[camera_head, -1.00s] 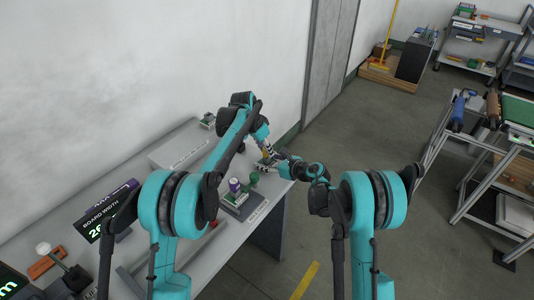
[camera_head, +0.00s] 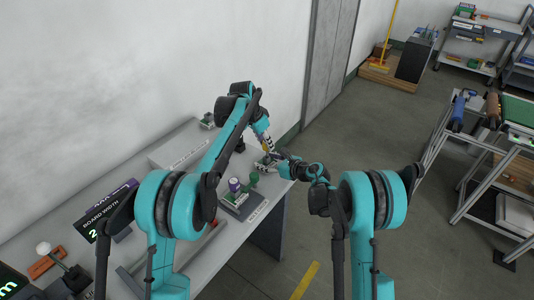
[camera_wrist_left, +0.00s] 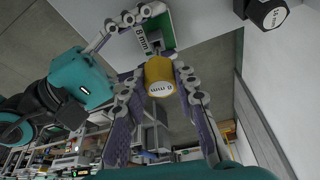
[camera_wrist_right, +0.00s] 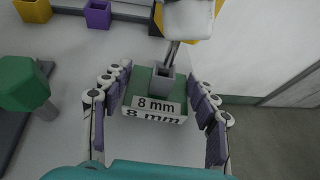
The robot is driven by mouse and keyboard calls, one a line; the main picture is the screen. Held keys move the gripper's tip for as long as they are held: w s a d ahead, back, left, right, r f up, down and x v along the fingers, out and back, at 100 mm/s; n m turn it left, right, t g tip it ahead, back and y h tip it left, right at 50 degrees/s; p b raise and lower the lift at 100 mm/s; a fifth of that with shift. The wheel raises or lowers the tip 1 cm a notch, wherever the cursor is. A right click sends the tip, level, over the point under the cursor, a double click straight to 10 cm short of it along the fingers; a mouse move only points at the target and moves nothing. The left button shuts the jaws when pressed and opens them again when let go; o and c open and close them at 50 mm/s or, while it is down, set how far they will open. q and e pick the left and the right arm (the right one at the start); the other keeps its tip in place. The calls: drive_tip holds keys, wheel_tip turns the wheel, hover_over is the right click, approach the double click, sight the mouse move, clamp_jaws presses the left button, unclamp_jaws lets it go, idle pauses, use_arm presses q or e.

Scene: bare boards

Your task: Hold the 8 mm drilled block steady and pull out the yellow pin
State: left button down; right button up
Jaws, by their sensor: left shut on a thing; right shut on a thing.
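The yellow pin (camera_wrist_left: 159,73), its round head marked 8 mm, is between the fingers of my left gripper (camera_wrist_left: 163,84), which is shut on it. The head view shows it small (camera_head: 265,148), above the block. The 8 mm drilled block (camera_wrist_right: 154,106) is green with a white label and a grey raised socket. My right gripper (camera_wrist_right: 163,104) is shut around the block, one finger on each side. In the right wrist view, the pin's grey shaft comes down to the socket's top; I cannot tell whether its tip is still inside.
Purple (camera_wrist_right: 98,13) and yellow (camera_wrist_right: 33,10) pieces lie behind. A black 12 mm piece (camera_wrist_left: 267,12) shows in the left wrist view. The bench (camera_head: 190,150) ends just right of the grippers.

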use_arm(q)
drive_tip(key=shift+r, duration=2.15)
use_arm(e)
drive_tip(key=o, duration=1.8)
drive_tip(key=shift+c, duration=0.2)
drive_tip(key=shift+d, duration=0.1)
drive_tip(key=v, duration=1.2)
drive_tip(key=shift+f, duration=0.1)
use_arm(q)
drive_tip(key=shift+f, duration=0.1)
